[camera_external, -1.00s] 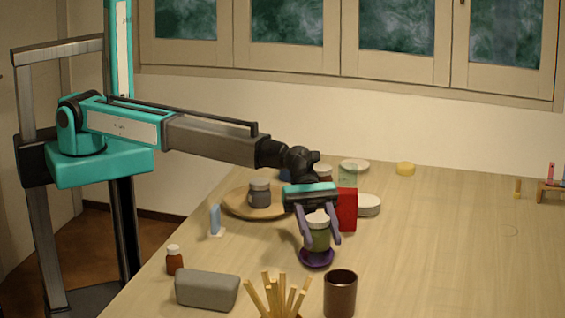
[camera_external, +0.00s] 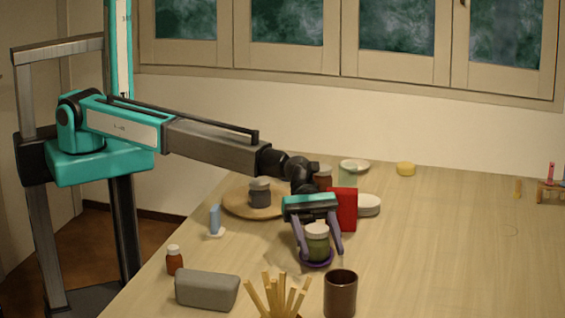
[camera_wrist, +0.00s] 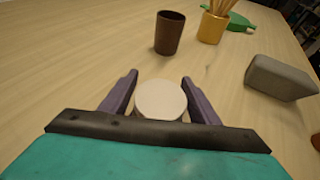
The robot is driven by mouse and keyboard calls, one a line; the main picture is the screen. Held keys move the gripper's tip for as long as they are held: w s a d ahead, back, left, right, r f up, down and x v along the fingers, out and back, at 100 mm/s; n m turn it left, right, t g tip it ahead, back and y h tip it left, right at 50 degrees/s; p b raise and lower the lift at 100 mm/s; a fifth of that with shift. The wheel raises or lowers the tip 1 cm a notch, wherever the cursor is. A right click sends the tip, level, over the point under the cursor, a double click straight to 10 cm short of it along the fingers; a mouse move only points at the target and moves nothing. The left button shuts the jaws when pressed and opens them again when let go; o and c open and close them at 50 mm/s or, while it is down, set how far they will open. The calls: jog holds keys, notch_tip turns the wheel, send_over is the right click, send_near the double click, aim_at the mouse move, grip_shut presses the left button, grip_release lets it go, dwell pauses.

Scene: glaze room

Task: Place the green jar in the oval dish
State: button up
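My gripper (camera_external: 324,255) points down around the jar, one finger on each side. The fingers look slightly apart from the jar, with a narrow gap at its right side. In the wrist view the jar's lid (camera_wrist: 161,99) sits between the fingertips of my gripper (camera_wrist: 160,77) and hides the jar's body and the dish.
A brown cup (camera_external: 340,294), a holder with wooden sticks (camera_external: 278,295) and a grey block (camera_external: 207,290) stand in front. A red box (camera_external: 347,208) and a white oval object (camera_external: 368,205) are close behind. A round wooden board (camera_external: 238,200) carries a dark jar (camera_external: 260,193).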

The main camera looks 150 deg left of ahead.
jog(key=shift+o, duration=0.2)
jog(key=shift+r, duration=0.1)
jog(key=shift+r, duration=0.25)
jog(key=b+v, duration=0.2)
jog(key=v, duration=1)
jog(key=shift+b, duration=0.3)
